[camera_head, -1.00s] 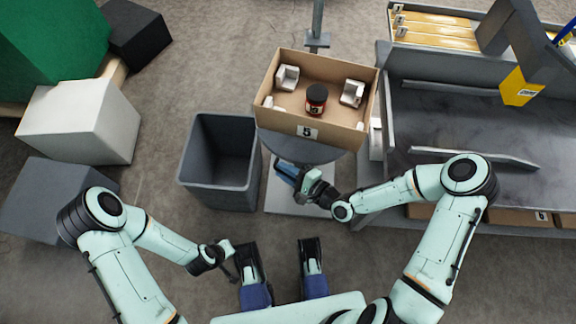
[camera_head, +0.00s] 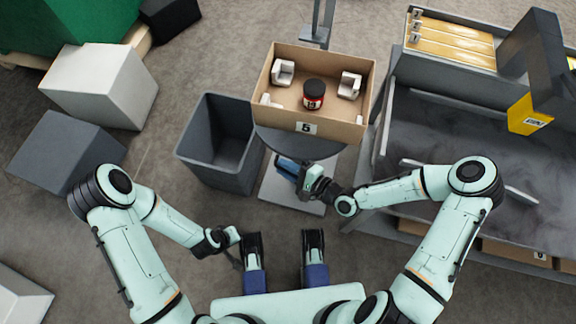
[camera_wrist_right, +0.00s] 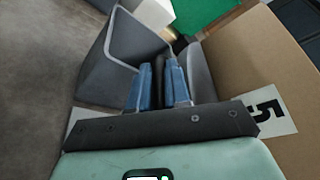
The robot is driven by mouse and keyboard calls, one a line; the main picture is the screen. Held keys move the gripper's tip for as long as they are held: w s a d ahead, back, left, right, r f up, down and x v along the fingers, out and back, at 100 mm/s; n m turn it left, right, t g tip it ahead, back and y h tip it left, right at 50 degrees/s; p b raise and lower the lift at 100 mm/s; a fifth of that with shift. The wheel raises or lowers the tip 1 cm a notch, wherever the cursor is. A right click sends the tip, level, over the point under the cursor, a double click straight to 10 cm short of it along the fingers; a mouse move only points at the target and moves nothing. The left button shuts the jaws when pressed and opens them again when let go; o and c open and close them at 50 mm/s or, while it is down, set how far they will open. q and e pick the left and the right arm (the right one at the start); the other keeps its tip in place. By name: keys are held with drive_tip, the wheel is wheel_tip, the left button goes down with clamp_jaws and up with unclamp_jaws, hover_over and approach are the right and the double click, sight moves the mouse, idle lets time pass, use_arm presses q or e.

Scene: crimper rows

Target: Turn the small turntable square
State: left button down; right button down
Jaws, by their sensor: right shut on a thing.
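The small turntable is a grey round disc (camera_head: 290,144) on a pedestal. An open cardboard box (camera_head: 340,128) labelled 5 stands on it and hides most of it. The box sits slanted in the head view, its right side lower. My right gripper (camera_head: 287,168) is at the disc's near edge, below the box front. In the right wrist view its blue fingers (camera_wrist_right: 160,80) are closed on a narrow dark piece at the disc's rim. The disc (camera_wrist_right: 200,75) shows beside them, with the box wall (camera_wrist_right: 265,65) close on the right. My left gripper (camera_head: 236,258) hangs low, its fingers unclear.
The box holds a dark jar with a red label (camera_head: 314,94) and white corner pieces. A grey bin (camera_head: 190,160) stands close left of the turntable. A grey workbench (camera_head: 430,130) stands close on the right. White (camera_head: 100,85) and grey (camera_head: 65,155) blocks lie farther left.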

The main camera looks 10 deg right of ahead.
use_arm(q)
drive_tip(key=shift+d, duration=0.1)
use_arm(e)
drive_tip(key=shift+d, duration=0.15)
drive_tip(key=c, duration=1.2)
unclamp_jaws()
drive_tip(key=shift+o, duration=0.2)
